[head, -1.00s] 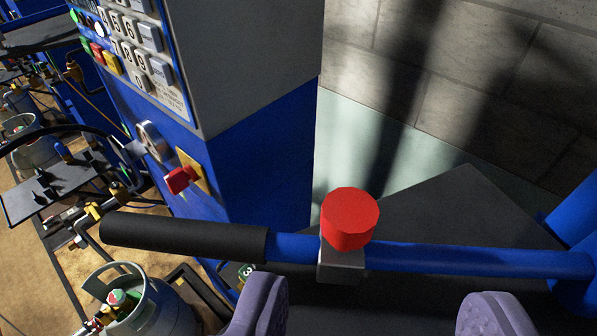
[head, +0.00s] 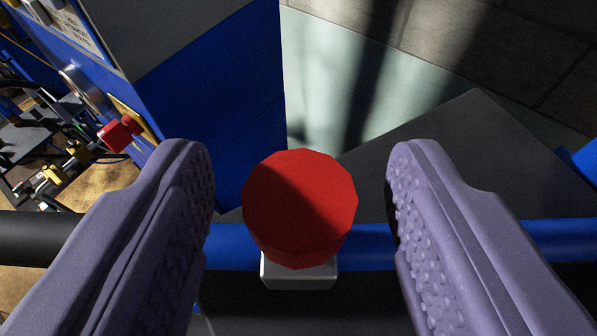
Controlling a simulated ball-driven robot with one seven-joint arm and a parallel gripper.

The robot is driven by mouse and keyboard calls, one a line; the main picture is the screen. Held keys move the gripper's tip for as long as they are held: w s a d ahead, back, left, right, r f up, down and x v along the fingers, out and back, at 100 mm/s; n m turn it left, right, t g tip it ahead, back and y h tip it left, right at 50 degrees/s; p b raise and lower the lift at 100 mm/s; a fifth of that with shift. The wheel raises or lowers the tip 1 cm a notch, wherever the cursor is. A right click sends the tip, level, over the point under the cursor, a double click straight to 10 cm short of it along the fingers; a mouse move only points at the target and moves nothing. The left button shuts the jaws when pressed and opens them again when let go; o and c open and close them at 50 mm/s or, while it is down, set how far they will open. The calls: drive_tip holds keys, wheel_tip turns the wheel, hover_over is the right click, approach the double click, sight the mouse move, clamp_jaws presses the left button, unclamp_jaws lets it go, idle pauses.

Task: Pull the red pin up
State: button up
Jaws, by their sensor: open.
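The red pin (head: 299,207) has a round, faceted red head on a small grey metal block (head: 299,274). The block sits on a blue horizontal bar (head: 366,246). My gripper (head: 301,165) is open, with one purple, studded finger on each side of the red head. A gap shows between the head and each finger, so neither finger appears to touch it. The pin's shaft below the head is hidden.
A blue and grey cabinet (head: 215,100) stands behind at the left, with a red switch (head: 120,133) on its side. The bar's black grip (head: 38,238) extends left. A dark flat plate (head: 470,150) lies behind the bar, before a tiled floor.

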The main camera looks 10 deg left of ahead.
drive_tip(key=shift+c, duration=0.4)
drive_tip(key=shift+s, duration=0.1)
clamp_jaws()
drive_tip(key=shift+r+p, duration=0.5)
drive_tip(key=shift+r, duration=1.25)
drive_tip(key=shift+c, duration=0.5)
unclamp_jaws()
drive_tip(key=shift+o, duration=0.9)
drive_tip(key=shift+f, duration=0.1)
